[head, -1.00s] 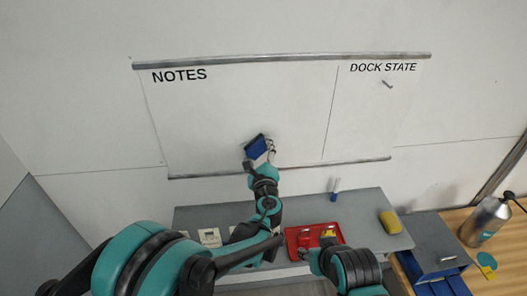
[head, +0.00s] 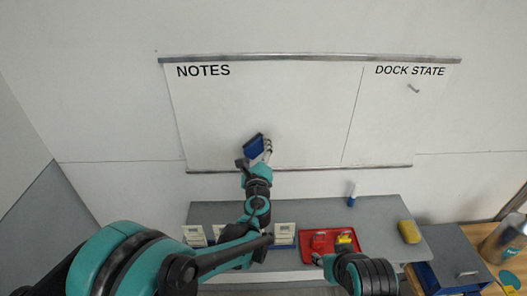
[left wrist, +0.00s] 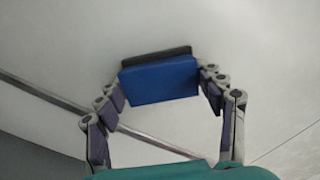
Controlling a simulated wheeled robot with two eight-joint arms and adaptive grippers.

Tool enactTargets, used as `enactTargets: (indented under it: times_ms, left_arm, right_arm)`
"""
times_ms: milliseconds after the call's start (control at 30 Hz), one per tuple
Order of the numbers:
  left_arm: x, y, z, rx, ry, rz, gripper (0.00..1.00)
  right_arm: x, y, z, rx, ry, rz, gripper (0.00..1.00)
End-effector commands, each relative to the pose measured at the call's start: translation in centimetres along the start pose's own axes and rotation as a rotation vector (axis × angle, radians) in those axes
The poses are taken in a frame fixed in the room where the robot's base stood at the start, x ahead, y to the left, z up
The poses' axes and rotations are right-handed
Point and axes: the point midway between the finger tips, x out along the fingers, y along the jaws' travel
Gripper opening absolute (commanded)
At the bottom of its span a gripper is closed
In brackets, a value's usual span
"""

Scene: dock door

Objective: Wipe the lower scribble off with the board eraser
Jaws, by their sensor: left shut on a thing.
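The blue board eraser (head: 253,147) with a dark felt side is held at the lower part of the whiteboard (head: 290,115), under the NOTES heading. My left gripper (head: 257,156) is shut on it. In the left wrist view the eraser (left wrist: 160,78) sits between the two fingers of my left gripper (left wrist: 160,84), its dark pad facing the board. I cannot tell whether the pad touches the board. No scribble shows on the NOTES part; the eraser and gripper hide a small patch. My right arm shows at the bottom, near the red tray; its fingers are not clear.
A grey shelf (head: 385,210) below the board carries a red tray (head: 308,254), a blue-and-white bottle or marker (head: 352,196), a yellow sponge (head: 409,231) and white-and-blue boxes (head: 284,232). A small mark or item (head: 413,88) shows under DOCK STATE. A metal canister (head: 502,240) stands right.

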Motion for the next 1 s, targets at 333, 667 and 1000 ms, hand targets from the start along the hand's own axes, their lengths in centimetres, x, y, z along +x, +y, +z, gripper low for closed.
enactTargets:
  times_ms: [333, 667, 1000]
  left_arm:
    - [-0.1, -0.4, 0.2, 0.000, 0.000, 0.000, 0.45]
    - [-0.3, -2.4, -1.9, 0.000, 0.001, -0.001, 0.45]
    - [-0.2, -3.6, -3.1, 0.000, 0.001, -0.001, 0.45]
  right_arm:
    - [0.1, 0.0, 0.1, 0.000, 0.000, 0.000, 0.40]
    - [0.5, 0.0, 0.3, 0.000, 0.000, 0.000, 0.40]
    - [0.7, 0.0, 0.5, 0.000, 0.000, 0.000, 0.40]
